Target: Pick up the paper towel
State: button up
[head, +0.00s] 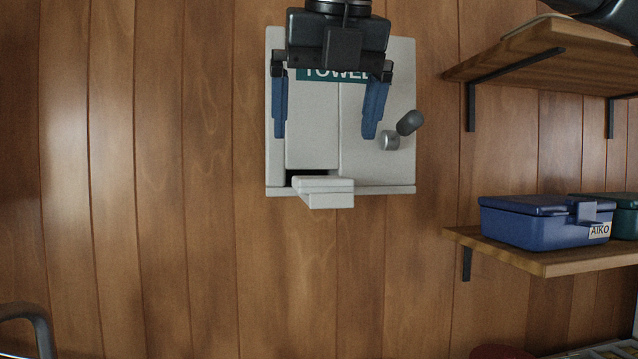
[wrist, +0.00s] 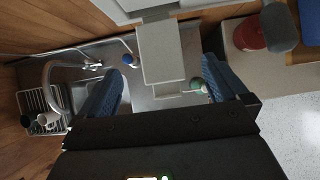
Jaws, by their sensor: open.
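The paper towel (head: 325,192) is a white folded sheet sticking out of the slot at the bottom of a light grey dispenser (head: 390,165) on the wooden wall. The dispenser has a green label, partly hidden, and a dark crank knob on its right. My gripper (head: 324,136) is open, its two blue fingers pointing down, in front of the dispenser and above the towel in the head view. In the wrist view the towel (wrist: 160,50) hangs between the spread fingers, touching neither as far as I can tell. Its distance from them is hard to judge.
A blue box (head: 535,222) labelled AIKO sits on the lower right shelf (head: 560,262). Another wooden shelf (head: 520,62) is above. The wrist view shows a sink with a tap (wrist: 50,85), a rack (wrist: 35,102) with mugs, and a red object (wrist: 250,34) below.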

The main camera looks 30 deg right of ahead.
aim_at(320, 184)
jog(key=x, duration=0.2)
jog(key=p+x, duration=0.1)
jog(key=x, duration=0.1)
jog(key=p+x, duration=0.1)
jog(key=x, duration=0.1)
jog(key=shift+s+f, duration=0.15)
jog(key=shift+f, duration=0.25)
jog(key=shift+c, duration=0.3)
jog(key=c, duration=1.1)
